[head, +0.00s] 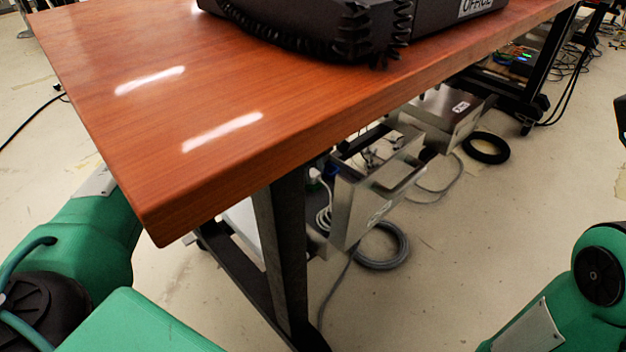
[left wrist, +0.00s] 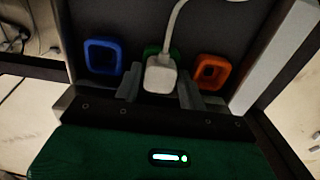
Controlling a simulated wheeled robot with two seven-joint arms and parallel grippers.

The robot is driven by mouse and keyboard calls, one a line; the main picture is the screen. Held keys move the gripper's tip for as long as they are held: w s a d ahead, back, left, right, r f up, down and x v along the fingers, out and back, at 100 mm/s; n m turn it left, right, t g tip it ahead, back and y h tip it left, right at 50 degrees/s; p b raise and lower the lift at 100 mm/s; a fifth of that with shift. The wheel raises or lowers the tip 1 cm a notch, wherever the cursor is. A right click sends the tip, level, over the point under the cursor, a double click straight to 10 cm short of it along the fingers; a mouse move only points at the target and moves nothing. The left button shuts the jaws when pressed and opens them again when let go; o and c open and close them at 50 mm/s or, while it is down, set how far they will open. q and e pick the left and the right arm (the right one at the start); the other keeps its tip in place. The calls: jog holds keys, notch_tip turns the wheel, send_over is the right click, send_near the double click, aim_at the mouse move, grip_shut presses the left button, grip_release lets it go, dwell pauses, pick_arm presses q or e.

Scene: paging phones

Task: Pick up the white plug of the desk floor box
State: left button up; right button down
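The white plug (left wrist: 161,76) stands in the middle of the left wrist view, with its white cord rising from the top. It covers most of a green socket frame (left wrist: 152,50) on a dark panel. My left gripper (left wrist: 160,82) has one finger on each side of the plug. A narrow gap shows at the left finger; contact at the right one is unclear. In the head view the plug (head: 314,173) is small, under the desk at the metal floor box (head: 352,212). The desk hides my left gripper there. My right gripper is out of view.
A blue frame (left wrist: 103,55) and an orange frame (left wrist: 211,71) flank the plug. The wooden desk (head: 230,90) and its dark leg (head: 283,260) stand close by. A grey cable coil (head: 383,258) lies on the floor. Open floor lies right.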

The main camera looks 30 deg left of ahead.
pick_arm(q)
jog(key=c, duration=0.6)
